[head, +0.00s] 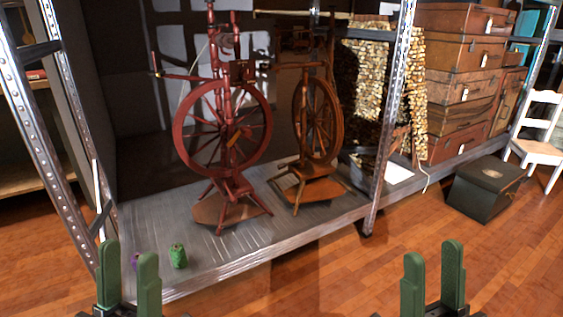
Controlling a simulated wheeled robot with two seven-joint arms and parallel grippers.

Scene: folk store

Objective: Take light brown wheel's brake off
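The light brown spinning wheel (311,125) stands upright on a low grey shelf, to the right of a larger red-brown spinning wheel (222,130). Its brake is too small to make out. My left gripper (128,273) is at the bottom left, fingers apart and empty, in front of the shelf's front left corner. My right gripper (432,278) is at the bottom right, fingers apart and empty, over the wooden floor. Both grippers are well apart from the light brown wheel.
A green spool (178,256) and a purple one (134,262) sit at the shelf's front left. A metal post (388,115) rises right of the wheels. A dark box (485,188), white chair (540,135) and stacked suitcases (462,85) stand right. The front floor is clear.

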